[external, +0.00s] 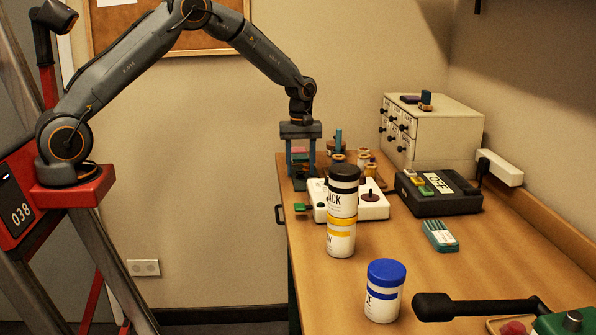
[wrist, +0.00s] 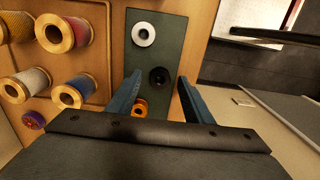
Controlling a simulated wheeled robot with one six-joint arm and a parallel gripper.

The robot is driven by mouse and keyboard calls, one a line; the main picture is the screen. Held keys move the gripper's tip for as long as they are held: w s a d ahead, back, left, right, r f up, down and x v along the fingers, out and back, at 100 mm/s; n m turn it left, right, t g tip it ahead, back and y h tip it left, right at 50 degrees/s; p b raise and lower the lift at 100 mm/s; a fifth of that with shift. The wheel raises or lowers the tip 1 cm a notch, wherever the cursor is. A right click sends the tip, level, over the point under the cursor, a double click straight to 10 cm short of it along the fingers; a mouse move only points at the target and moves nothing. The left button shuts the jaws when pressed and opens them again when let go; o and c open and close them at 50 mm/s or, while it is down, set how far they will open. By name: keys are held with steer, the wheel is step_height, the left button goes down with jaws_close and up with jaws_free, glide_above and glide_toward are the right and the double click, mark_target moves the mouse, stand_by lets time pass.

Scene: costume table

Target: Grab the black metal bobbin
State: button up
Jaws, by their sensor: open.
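The black bobbin (wrist: 158,76) stands on a dark green mat (wrist: 172,28) in the wrist view, between a silver-white bobbin (wrist: 143,33) and an orange one (wrist: 140,107). My gripper (wrist: 160,79) is open, with its two blue fingers on either side of the black bobbin in that picture. No contact shows, and the height left above the mat is hard to tell. In the external view my gripper (external: 301,171) points down over the far left of the table. There I cannot make out the black bobbin.
Wooden thread spools (wrist: 62,34) sit in a tray left of the mat; a purple bobbin (wrist: 34,119) is near them. The table edge lies right of the mat. Stacked jars (external: 342,212) and a white device (external: 374,205) stand in front of my gripper in the external view.

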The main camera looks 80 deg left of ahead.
steer(key=c, duration=1.1)
steer(key=shift+r, duration=0.1)
